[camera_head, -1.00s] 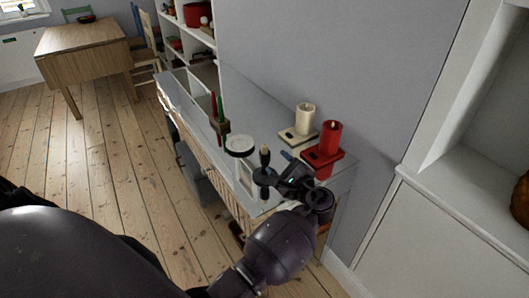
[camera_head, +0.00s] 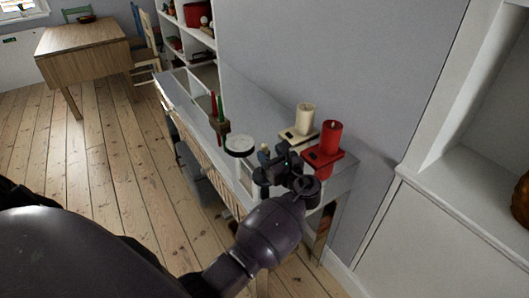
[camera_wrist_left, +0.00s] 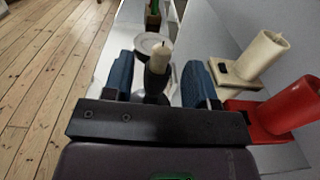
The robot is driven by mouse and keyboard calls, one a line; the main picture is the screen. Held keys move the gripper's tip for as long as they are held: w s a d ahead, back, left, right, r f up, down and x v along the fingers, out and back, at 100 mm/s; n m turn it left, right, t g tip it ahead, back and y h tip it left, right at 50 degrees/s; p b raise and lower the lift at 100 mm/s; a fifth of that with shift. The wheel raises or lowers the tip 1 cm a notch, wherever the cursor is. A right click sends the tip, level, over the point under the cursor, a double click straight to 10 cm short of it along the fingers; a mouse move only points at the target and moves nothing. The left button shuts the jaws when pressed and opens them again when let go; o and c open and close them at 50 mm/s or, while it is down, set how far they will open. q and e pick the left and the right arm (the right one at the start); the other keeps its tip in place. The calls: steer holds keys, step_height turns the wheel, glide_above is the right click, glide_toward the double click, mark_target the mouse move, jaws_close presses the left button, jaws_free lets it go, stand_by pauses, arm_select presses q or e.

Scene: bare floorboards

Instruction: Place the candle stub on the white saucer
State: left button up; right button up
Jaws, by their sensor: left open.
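The cream candle stub (camera_wrist_left: 159,56) stands upright in a dark holder (camera_wrist_left: 156,80) on the narrow console table. In the head view the stub's top (camera_head: 265,148) shows just beyond my left gripper (camera_head: 277,170), which hides most of the holder. In the left wrist view my left gripper (camera_wrist_left: 159,75) is open, with one blue-padded finger on each side of the stub and holder and visible gaps. The white saucer (camera_head: 239,144) is on the table to the left of the stub; it also shows behind the stub in the wrist view (camera_wrist_left: 146,44). My right gripper is out of view.
A cream candle (camera_head: 306,115) and a red candle (camera_head: 330,137) stand on matching bases at the table's wall side, close to my gripper. A holder with red and green tapers (camera_head: 219,122) stands beyond the saucer. The tabletop beyond it is mostly clear.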

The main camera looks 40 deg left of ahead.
mark_target(266, 148)
arm_select(q)
steer(key=shift+x, duration=3.05)
steer(key=shift+d, duration=0.1)
jaws_close()
